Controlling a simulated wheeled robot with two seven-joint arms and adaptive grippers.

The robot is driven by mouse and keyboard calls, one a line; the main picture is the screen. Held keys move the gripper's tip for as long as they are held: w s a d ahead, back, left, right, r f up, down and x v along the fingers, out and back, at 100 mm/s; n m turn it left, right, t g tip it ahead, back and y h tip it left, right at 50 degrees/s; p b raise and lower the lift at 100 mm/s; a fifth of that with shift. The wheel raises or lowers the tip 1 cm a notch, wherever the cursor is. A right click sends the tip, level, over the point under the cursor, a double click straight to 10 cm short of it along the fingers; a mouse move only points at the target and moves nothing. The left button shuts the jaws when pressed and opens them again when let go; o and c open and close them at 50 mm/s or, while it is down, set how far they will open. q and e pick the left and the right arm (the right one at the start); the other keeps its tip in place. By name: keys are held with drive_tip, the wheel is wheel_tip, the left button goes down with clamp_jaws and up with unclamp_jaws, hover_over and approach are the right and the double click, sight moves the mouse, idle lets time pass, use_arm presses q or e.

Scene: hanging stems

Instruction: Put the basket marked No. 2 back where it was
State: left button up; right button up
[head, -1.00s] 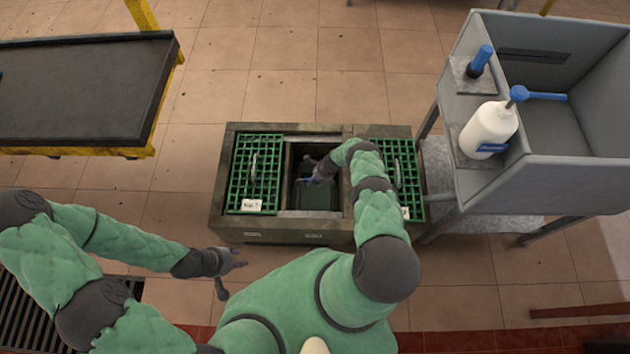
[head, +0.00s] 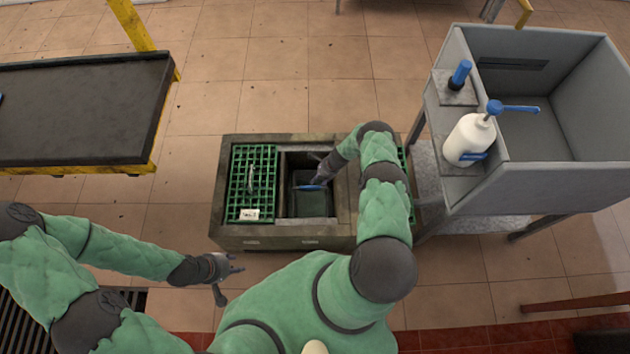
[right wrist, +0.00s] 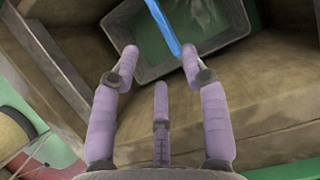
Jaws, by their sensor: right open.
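A dark basket (head: 308,204) with a blue handle (head: 309,187) sits down in the open middle bay of the floor box (head: 285,242). In the right wrist view the handle (right wrist: 160,22) crosses above the basket's rim (right wrist: 150,73). My right gripper (right wrist: 160,62) is open, its fingertips close to the handle's near end; I cannot tell if they touch it. In the head view my right gripper (head: 322,178) reaches into the bay. No number shows on the basket. My left gripper (head: 236,268) is open and empty in front of the box.
A green grate (head: 240,190) with a handle and a white tag (head: 249,214), perhaps reading No. 2, covers the left bay. My right arm mostly hides the right grate (head: 409,205). A grey sink stand (head: 500,175) with a white bottle (head: 470,139) is right; a black-topped table (head: 80,110) is left.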

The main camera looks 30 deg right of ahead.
drive_tip(key=s+a+r+n+g, duration=0.1)
drive_tip(key=s+a+r+n, duration=1)
drive_tip(key=a+r, duration=0.2)
drive_tip(key=s+a+r+n+g, duration=0.1)
drive_tip(key=s+a+r+n, duration=1)
drive_tip(key=a+r, duration=0.2)
drive_tip(key=shift+a+r, duration=0.15)
drive_tip(key=shift+r, duration=0.1)
drive_tip(key=shift+w, duration=0.1)
